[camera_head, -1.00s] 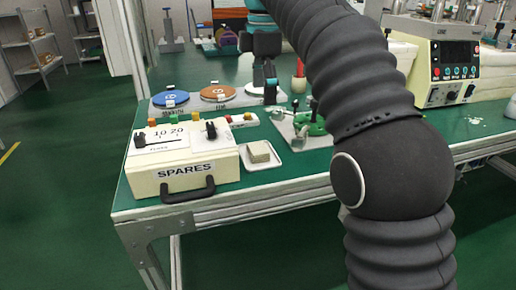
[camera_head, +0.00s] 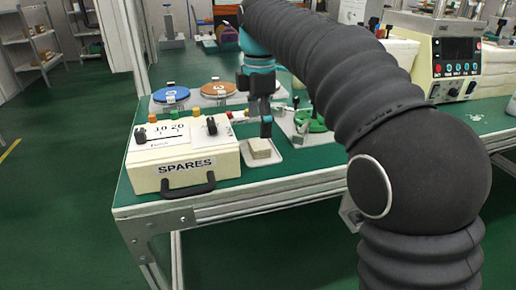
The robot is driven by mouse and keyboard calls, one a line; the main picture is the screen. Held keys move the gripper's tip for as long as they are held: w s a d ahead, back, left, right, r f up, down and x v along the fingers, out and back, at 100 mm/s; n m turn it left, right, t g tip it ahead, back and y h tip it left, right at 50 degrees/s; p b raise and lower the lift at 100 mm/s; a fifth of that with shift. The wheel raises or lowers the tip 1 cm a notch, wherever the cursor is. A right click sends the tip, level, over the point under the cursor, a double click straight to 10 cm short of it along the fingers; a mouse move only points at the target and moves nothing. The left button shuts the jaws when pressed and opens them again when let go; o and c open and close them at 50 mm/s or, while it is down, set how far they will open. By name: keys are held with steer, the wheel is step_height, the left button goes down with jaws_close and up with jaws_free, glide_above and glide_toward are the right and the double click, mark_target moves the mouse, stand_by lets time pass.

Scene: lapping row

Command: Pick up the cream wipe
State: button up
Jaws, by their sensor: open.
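The cream wipe (camera_head: 260,149) is a small folded block on a small white tray (camera_head: 274,168), just right of the cream SPARES box. My gripper (camera_head: 266,131) points down close above the wipe, at its back right in the picture. It is small and dark here; its jaws are open and nothing shows between them. I cannot tell whether the fingertips touch the wipe.
The SPARES box (camera_head: 183,178) with knobs and a front handle stands close on the left. A green clamp fixture (camera_head: 308,121) stands close on the right. Blue (camera_head: 171,95) and orange (camera_head: 217,89) discs lie behind. The table's front edge is clear.

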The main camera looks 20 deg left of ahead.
mark_target(259, 144)
steer(key=f, duration=0.3)
steer(key=f+b, duration=0.1)
steer(key=f, duration=0.1)
steer(key=shift+s, duration=0.35)
steer(key=c, duration=1)
